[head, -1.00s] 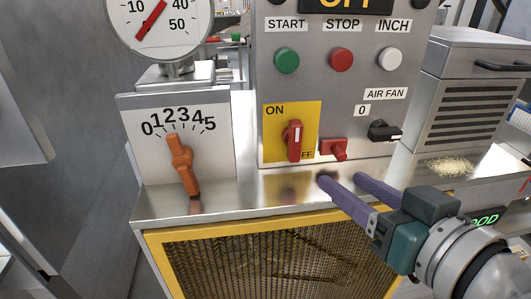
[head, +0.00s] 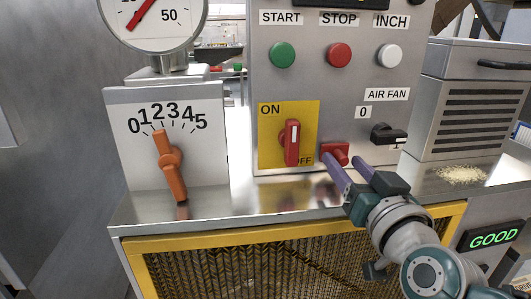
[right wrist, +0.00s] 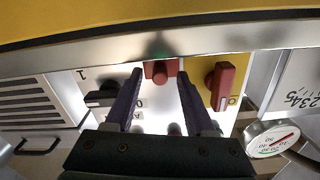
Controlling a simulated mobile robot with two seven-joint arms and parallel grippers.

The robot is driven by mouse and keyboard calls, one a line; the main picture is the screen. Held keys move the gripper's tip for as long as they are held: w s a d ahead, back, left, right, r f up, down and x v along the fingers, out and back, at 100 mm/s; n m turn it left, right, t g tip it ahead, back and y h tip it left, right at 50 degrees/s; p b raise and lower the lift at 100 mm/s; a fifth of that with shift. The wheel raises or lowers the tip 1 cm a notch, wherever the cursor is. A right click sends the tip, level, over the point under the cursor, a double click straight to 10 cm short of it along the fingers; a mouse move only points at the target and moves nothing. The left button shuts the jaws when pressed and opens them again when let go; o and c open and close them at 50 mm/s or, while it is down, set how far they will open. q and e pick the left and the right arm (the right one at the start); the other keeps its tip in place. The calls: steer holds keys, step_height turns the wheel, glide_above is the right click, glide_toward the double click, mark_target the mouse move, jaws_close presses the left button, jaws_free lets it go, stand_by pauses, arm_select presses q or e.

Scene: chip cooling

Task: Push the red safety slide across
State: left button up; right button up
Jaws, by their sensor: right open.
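The red safety slide (head: 336,149) is a small red block with a knob, low on the grey panel and right of the yellow ON/OFF plate. In the right wrist view the slide (right wrist: 160,70) shows between the tips of my two fingers. My right gripper (head: 344,162) is open, its purple fingers pointing at the panel just below and right of the slide. I cannot tell whether a finger touches it. My left gripper is not in view.
The red ON/OFF handle (head: 291,143) stands close left of the slide. The black air fan switch (head: 388,134) is close right. Green, red and white buttons sit above. An orange dial lever (head: 170,165) is at the left. The metal ledge (head: 250,197) is bare below the panel.

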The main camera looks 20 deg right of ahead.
steer(key=shift+w+d, duration=0.1)
steer(key=shift+w, duration=0.3)
steer(key=shift+c, duration=0.2)
jaws_close()
stand_by(1.0)
